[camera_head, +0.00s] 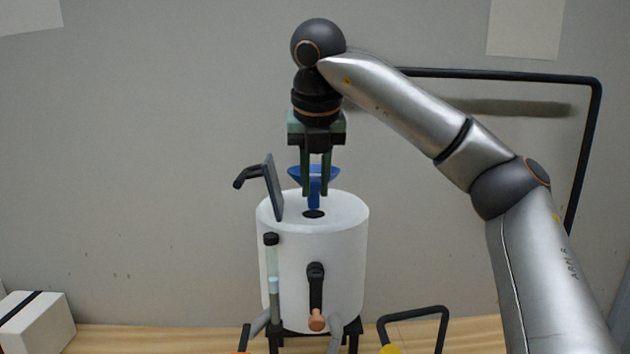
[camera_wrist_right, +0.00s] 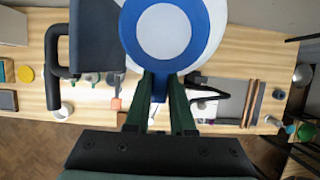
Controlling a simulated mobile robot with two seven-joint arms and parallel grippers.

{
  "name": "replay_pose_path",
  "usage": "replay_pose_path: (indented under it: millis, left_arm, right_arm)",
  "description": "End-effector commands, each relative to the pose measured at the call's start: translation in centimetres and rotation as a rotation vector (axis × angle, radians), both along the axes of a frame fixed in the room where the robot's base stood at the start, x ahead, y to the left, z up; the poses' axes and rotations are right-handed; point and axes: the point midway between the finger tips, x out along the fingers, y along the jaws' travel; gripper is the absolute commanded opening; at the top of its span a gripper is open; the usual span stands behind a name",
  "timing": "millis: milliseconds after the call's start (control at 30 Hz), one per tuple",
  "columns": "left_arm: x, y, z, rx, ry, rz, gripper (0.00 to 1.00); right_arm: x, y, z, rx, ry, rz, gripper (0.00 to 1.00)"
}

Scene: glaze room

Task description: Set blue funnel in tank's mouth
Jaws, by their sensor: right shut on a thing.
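The blue funnel (camera_head: 314,180) is upright between the fingers of my right gripper (camera_head: 315,192), which is shut on it. Its spout points down just above the dark round mouth (camera_head: 314,214) in the top of the white tank (camera_head: 340,265). The spout tip looks slightly above the hole; I cannot tell the exact gap. In the right wrist view the funnel (camera_wrist_right: 134,36) shows as a blue ring with a pale centre, at the tips of the green fingers (camera_wrist_right: 160,88). It hides the mouth there. My left gripper is in neither view.
The tank's dark lid (camera_head: 273,188) stands open left of the mouth, close to the gripper. A sight tube (camera_head: 272,265) and a tap (camera_head: 316,290) are on the tank's front. A white box (camera_head: 38,325) lies far left. A black bar frame (camera_head: 500,73) stands behind my arm.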

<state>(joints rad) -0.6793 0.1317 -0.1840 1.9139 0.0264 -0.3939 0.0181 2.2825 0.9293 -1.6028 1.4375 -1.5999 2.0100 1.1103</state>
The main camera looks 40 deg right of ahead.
Motion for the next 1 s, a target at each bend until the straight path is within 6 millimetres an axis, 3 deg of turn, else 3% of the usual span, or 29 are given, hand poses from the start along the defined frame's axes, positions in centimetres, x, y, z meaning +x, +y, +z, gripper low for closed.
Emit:
replay_pose_path:
  millis: [1000]
  left_arm:
    - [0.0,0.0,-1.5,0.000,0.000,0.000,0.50]
  right_arm:
    - [0.0,0.0,-1.9,0.001,-0.001,-0.001,0.00]
